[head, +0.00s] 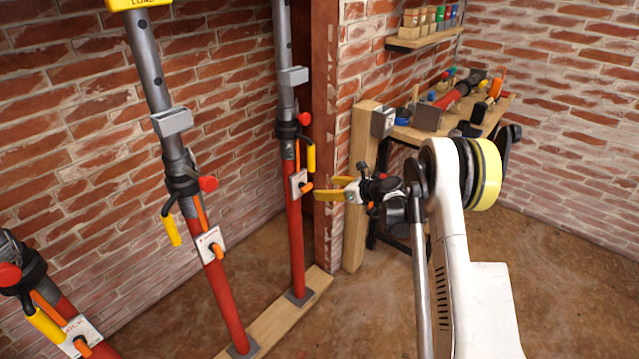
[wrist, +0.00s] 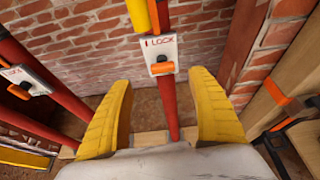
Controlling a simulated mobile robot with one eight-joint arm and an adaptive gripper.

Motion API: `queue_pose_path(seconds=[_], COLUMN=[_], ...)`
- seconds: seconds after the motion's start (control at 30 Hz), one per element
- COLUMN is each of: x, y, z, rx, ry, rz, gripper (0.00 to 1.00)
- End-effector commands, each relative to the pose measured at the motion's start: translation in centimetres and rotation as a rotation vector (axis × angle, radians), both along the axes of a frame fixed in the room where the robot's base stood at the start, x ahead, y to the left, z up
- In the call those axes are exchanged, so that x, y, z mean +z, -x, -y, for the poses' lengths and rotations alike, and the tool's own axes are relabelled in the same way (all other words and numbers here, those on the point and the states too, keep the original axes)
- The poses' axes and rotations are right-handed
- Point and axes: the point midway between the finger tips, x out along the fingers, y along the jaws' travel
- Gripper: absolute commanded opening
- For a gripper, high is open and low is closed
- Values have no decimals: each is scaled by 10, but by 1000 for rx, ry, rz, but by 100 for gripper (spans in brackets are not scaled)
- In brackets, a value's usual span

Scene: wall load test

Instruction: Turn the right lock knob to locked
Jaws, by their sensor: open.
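The right lock knob (head: 306,187) is a small orange lever on a white plate fixed to the right red prop (head: 294,235). In the wrist view the knob (wrist: 162,69) lies roughly level across the plate, below the word LOCK. My gripper (head: 322,192) is open, with its yellow fingers pointing at the plate. In the wrist view the fingers (wrist: 160,82) stand either side of the prop, with the knob ahead between their tips. A gap seems to remain between fingertips and knob; its depth is hard to tell. No part of the knob seems hidden in the wrist view.
The middle prop (head: 222,290) and left prop (head: 75,320) carry similar lock plates. A yellow handle (head: 311,157) hangs just above the right plate. A brick corner and wooden post (head: 357,220) stand close right of my gripper. A cluttered workbench (head: 480,125) is behind.

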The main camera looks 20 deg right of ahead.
Motion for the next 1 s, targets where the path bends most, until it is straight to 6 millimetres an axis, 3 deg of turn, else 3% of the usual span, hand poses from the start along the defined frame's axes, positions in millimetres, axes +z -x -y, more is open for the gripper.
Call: queue_pose_path(seconds=[0.17, 0.63, 1.0], x=[-12, -45, -47], y=[-9, -72, -83], z=[-4, -50, -57], rx=[-10, -9, -11], ry=[-30, -26, -26], rz=[-10, -8, -9], gripper=[68, 68, 68])
